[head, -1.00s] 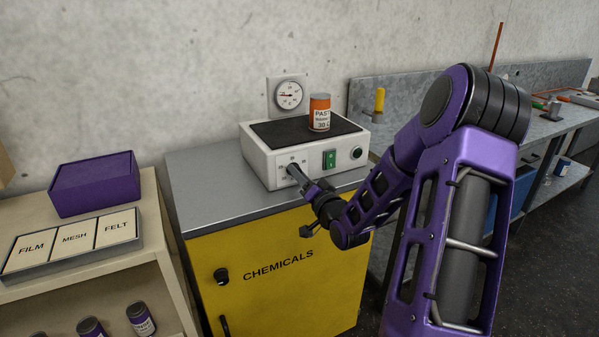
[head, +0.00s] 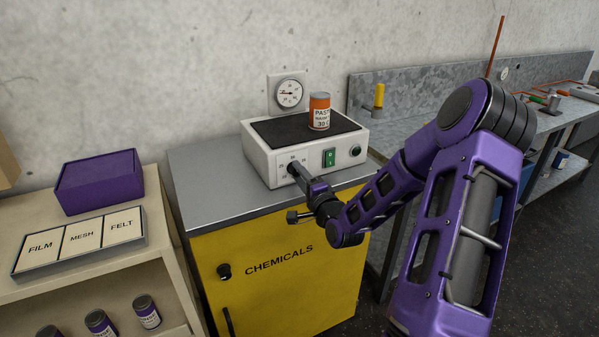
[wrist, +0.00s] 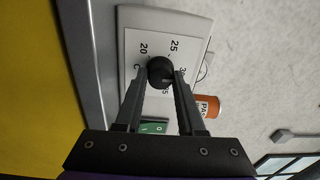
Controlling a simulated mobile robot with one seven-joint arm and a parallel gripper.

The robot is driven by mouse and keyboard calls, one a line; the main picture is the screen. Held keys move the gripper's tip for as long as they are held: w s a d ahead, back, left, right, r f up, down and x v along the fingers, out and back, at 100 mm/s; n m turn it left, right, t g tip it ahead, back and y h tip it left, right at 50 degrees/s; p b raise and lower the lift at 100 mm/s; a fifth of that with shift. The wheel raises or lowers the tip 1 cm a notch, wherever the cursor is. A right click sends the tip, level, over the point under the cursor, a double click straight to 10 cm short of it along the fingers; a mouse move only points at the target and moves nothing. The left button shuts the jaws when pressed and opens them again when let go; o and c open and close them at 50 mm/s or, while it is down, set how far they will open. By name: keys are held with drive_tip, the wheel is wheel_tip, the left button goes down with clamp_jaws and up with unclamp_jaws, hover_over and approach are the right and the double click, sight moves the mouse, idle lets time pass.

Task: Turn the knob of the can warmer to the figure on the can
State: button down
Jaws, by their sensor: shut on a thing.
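The can warmer (head: 262,163) is a white box with a dark top plate, standing on a grey-topped cabinet. An orange can (head: 319,112) with a white label stands upright on it; the label reads "PAST" and "30 C". The can's side also shows in the wrist view (wrist: 208,104). The black knob (wrist: 160,72) sits on a white dial plate with 20 and 25 legible; other figures are partly hidden by a finger. My gripper (wrist: 158,78) is shut on the knob, one finger on each side. The knob's pointer is not clear.
A green switch (head: 329,157) and a round button (head: 355,151) are on the warmer's front, right of my gripper. A wall gauge (head: 290,93) hangs behind. A shelf with a purple box (head: 98,182) stands left; a metal workbench stands right.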

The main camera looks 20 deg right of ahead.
drive_tip(key=shift+r+m, duration=0.1)
drive_tip(key=shift+m, duration=0.2)
drive_tip(key=c, duration=0.5)
unclamp_jaws()
drive_tip(key=shift+w, duration=0.1)
